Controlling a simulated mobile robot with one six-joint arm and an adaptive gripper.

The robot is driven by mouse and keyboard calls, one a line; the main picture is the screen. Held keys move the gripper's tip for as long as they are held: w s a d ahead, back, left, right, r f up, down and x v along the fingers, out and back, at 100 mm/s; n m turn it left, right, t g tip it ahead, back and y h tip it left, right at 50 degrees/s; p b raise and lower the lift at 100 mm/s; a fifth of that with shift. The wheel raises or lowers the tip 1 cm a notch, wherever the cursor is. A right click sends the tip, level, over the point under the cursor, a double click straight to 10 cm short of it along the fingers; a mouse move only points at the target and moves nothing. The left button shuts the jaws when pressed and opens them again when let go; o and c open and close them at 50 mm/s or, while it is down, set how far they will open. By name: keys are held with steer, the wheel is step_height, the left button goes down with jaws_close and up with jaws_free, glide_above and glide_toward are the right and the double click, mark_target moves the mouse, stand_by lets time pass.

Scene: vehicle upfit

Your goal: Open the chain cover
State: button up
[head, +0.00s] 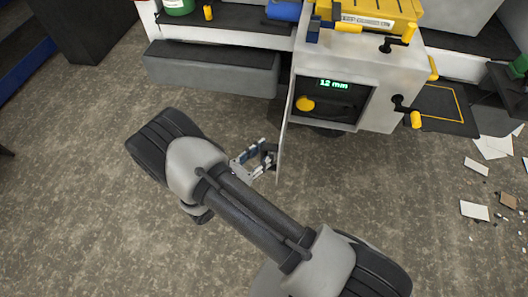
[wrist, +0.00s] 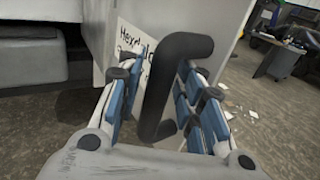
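The chain cover (head: 285,125) is a grey hinged panel on the left of the grey machine housing. In the head view it stands swung out, nearly edge-on, and the recess behind it shows. In the wrist view its face (wrist: 205,28) carries a white label with handwriting and a black bar handle (wrist: 165,90). My gripper (head: 260,160) is at the handle, on the panel's left side. In the wrist view my gripper (wrist: 165,105) is open, with its blue-padded fingers apart on either side of the handle. A gap shows beside the bar; contact is unclear.
The recess holds a yellow knob (head: 305,103) and a green "12 mm" display (head: 334,85). A crank with a yellow grip (head: 415,119) sticks out of the housing's right side. Scraps (head: 474,210) lie on the floor at right. Floor left of the panel is clear.

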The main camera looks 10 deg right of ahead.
steer(key=shift+a, duration=0.1)
steer(key=v, duration=1.1)
steer(key=shift+s+a, duration=0.25)
steer(key=shift+a, duration=0.1)
steer(key=shift+r, duration=0.1)
steer(key=s+d+r+m+g+y, duration=0.1)
steer(key=d+r+m+g+y, duration=0.1)
steer(key=d+r+m+g, duration=0.5)
steer(key=s+d+r+m+g+y, duration=0.1)
steer(key=d+r+m+g+y, duration=0.1)
steer(key=d+r+m+g, duration=0.45)
steer(key=s+d+r+m+t+y, duration=0.2)
steer(key=s+r+m+t+y, duration=0.6)
steer(key=r, duration=0.7)
steer(key=s+m+y, duration=0.2)
steer(key=s+m, duration=0.1)
steer(key=s, duration=0.1)
steer(key=shift+m+y, duration=0.35)
steer(key=shift+y, duration=0.05)
